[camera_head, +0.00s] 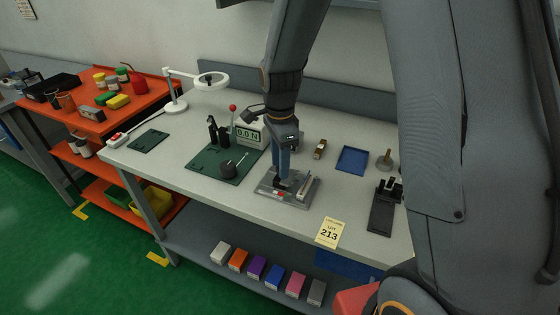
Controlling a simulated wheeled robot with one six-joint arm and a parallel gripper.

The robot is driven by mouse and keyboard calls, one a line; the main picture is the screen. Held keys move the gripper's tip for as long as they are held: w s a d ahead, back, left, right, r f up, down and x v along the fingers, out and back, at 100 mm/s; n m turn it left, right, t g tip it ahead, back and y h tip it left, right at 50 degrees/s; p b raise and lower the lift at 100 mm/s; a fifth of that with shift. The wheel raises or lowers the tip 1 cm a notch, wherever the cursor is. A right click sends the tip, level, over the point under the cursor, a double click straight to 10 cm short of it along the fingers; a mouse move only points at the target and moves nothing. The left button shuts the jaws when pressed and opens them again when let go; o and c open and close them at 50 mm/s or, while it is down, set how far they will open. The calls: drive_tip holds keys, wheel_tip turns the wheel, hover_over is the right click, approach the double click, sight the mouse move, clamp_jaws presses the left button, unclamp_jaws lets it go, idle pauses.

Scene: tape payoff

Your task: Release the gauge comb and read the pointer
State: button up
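My gripper (283,178) points down over a grey metal fixture (272,192) near the front middle of the bench. Its fingertips reach the dark parts on the fixture's top. I cannot tell whether they are open or shut, or whether they touch anything. A pale upright bar (304,187) and a small red spot (291,196) show on the fixture. I cannot make out the gauge comb or a pointer for certain; they are too small or hidden by my gripper. Behind, a display (248,134) reads 0.0 N.
A magnifier lamp (175,95) stands at the back left. A blue tray (352,160) and a black device (382,215) lie right.

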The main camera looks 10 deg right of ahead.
drive_tip(key=shift+c, duration=0.4)
clamp_jaws()
drive_tip(key=shift+s+d+p, duration=0.35)
drive_tip(key=shift+s+d, duration=0.05)
drive_tip(key=shift+d, duration=0.15)
drive_tip(key=shift+o, duration=0.4)
unclamp_jaws()
drive_tip(key=shift+w+r, duration=0.1)
wheel_tip(320, 180, up, 8)
drive_tip(key=b, duration=0.2)
drive_tip(key=shift+f, duration=0.2)
